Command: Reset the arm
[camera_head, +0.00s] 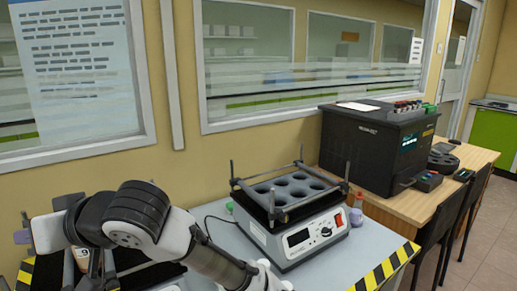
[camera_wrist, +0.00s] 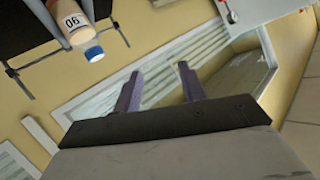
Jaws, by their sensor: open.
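My gripper (camera_wrist: 159,72) shows in the wrist view with its two purple-grey fingers apart and nothing between them. Behind the fingers are the wall and window, tilted in the picture. In the head view my arm crosses the lower left, over the left end of the grey table, and hides much of what stands there. A pale bottle with a blue cap and a number label (camera_wrist: 74,22) shows at the upper left of the wrist view, clear of the fingers, by a dark rack.
A white shaker with a dark multi-hole top (camera_head: 292,205) stands on the grey table (camera_head: 362,250), with a small pinkish bottle (camera_head: 357,211) beside it. A large black machine (camera_head: 372,150) sits on the wooden table (camera_head: 415,207). Dark chairs stand at the right.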

